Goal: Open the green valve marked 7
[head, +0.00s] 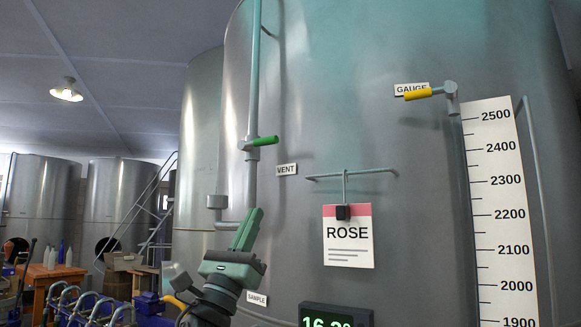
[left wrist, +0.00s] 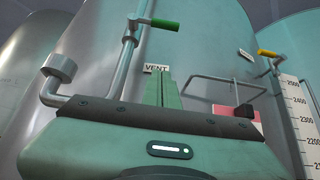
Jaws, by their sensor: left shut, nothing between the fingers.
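A valve with a green handle (head: 264,141) sits on a vertical pipe on the large steel tank. The handle lies about level, crosswise to the pipe, pointing right. The tag beside it (head: 287,169) reads VENT; I see no 7 on it. The handle also shows at the top of the left wrist view (left wrist: 165,24). My left gripper (head: 252,213) is below the valve, pointing up, its green fingers shut and empty, apart from the handle. In the left wrist view its fingers (left wrist: 168,80) show below the VENT tag. My right gripper is not in view.
A yellow-handled valve (head: 418,95) tagged GAUGE is at upper right, by a scale board (head: 503,210). A ROSE card (head: 348,236) hangs from a rail on the tank. A SAMPLE tag (head: 257,298) and a lit display (head: 335,317) are low.

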